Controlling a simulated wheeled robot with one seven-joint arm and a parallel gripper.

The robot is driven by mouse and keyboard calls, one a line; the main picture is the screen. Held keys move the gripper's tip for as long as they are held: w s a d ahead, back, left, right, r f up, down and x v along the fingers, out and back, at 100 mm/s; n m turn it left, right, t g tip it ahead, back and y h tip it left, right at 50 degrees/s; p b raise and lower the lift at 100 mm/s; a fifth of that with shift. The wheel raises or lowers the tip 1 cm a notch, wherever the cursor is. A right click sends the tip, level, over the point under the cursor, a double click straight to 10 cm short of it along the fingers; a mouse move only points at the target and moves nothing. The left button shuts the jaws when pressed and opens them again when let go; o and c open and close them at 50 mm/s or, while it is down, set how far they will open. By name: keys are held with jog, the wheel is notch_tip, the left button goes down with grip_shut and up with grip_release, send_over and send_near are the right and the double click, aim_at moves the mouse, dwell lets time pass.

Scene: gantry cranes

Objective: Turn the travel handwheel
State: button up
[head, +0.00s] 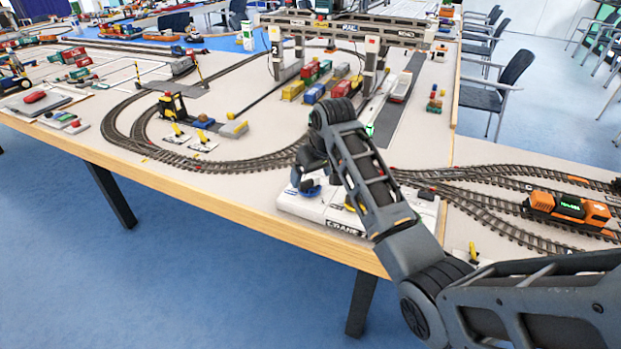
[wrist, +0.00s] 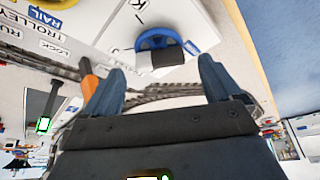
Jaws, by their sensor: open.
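The white crane control box (head: 318,211), lettered "CRANE" on its front, stands at the table's front edge. A blue handwheel (head: 309,191) sits at its left end, partly hidden by my gripper. In the wrist view the blue handwheel (wrist: 150,42) shows at the top centre, with a dark grey block on its near side. A label beside it is too small to read. My gripper (head: 300,180) is over the left end of the box. In the wrist view my gripper (wrist: 162,66) is open, its blue-grey fingers spread, with the wheel ahead of the gap and nothing held.
An orange lever (wrist: 90,82) stands by the left finger, near the lettering "TROLLEY" and "LOCK". Model track (head: 240,163) curves behind the box. An orange locomotive (head: 568,208) stands on the right. The gantry crane (head: 372,50) is farther back. Open floor lies before the table edge.

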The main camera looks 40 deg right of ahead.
aim_at(309, 186)
jog(key=shift+x, duration=1.35)
jog(key=shift+c, duration=0.3)
jog(key=c, duration=1)
jog(key=shift+a+r, duration=0.1)
